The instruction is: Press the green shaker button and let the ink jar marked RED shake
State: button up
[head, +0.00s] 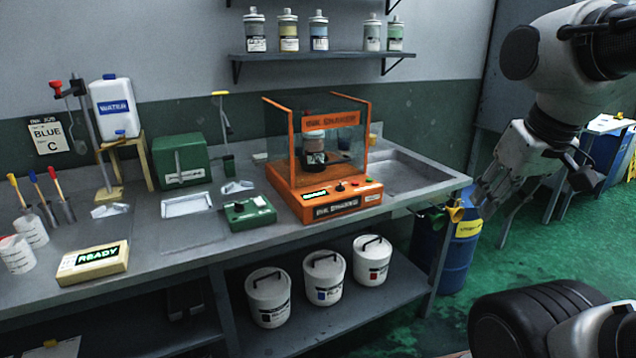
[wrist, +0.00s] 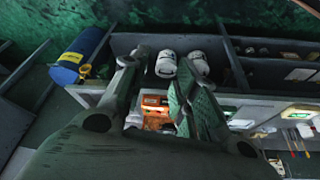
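The orange ink shaker (head: 287,188) stands on the bench, with clear panels around its cage. A jar (head: 314,145) with a pale lid sits inside; its label is too small to read. I cannot clearly pick out a green button. My gripper (head: 487,192) hangs right of the bench end, well apart from the shaker. In the wrist view its fingers (wrist: 156,82) are spread and empty, with the orange shaker (wrist: 155,112) beyond them.
A sink (head: 405,172) lies right of the shaker and a green control box (head: 250,212) left. A blue drum (head: 457,262) stands below my gripper by the bench end. White buckets (head: 323,278) stand on the lower shelf. Jars (head: 288,30) line the wall shelf.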

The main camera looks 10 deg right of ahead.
dwell(0.3)
grip_shut()
dwell(1.1)
